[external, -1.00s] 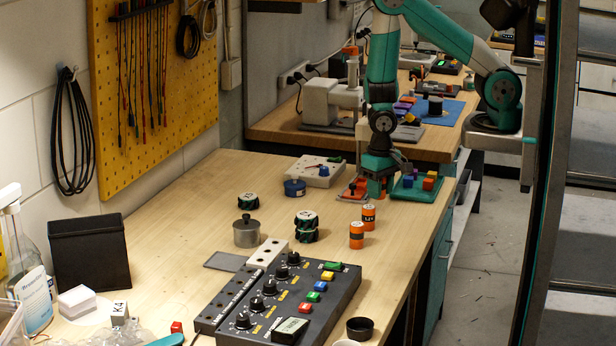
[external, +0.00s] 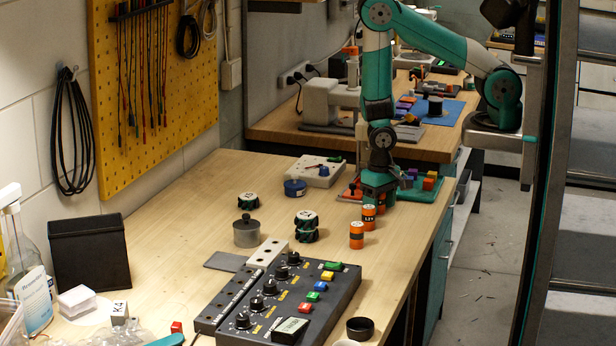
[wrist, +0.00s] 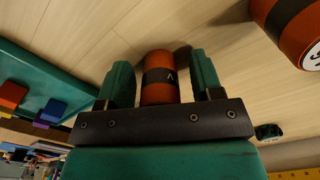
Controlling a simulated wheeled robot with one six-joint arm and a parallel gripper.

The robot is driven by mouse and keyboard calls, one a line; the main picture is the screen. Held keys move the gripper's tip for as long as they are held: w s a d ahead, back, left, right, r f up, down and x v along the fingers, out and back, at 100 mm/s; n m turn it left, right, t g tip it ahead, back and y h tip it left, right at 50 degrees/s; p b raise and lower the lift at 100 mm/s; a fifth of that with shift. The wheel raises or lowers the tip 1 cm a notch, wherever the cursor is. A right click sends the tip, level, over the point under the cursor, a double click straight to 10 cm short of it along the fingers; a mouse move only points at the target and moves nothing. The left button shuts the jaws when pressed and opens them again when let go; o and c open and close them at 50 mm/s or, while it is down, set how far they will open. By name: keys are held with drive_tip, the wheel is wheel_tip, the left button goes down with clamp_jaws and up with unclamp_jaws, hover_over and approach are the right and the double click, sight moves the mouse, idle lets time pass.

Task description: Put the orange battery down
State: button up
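An orange battery (wrist: 160,78) with a black band is between the two fingers of my gripper (wrist: 163,85) in the wrist view. Narrow gaps show on both sides of it, so the fingers look open around it. It appears to stand on the wooden bench top, with a shadow beside it. In the external view, my gripper (external: 379,190) is low over the bench, and only a sliver of orange shows beneath it. Two more orange batteries with black bands stand nearby, one close to the gripper (external: 369,218) and one nearer the camera (external: 356,236).
A green tray (external: 411,195) with coloured blocks is just right of my gripper. A dark control panel (external: 300,300) lies in front. Bare bench lies left of the batteries.

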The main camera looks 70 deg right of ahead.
drive_tip(key=shift+r, duration=0.1)
wheel_tip(320, 180, up, 12)
drive_tip(key=shift+r+b, duration=0.2)
drive_tip(key=shift+b, duration=0.65)
drive_tip(key=s+a+r+n+y+b, duration=0.1)
drive_tip(key=s+a+r+n+y, duration=0.1)
drive_tip(key=s+r+n, duration=0.3)
drive_tip(key=s+a+r+n+y+b, duration=0.1)
drive_tip(key=s+r+n, duration=0.4)
drive_tip(key=r, duration=0.6)
drive_tip(key=shift+s+a+r+n+y, duration=0.35)
drive_tip(key=shift+a+n+y, duration=0.3)
drive_tip(key=shift+n, duration=0.55)
drive_tip(key=shift+w, duration=0.15)
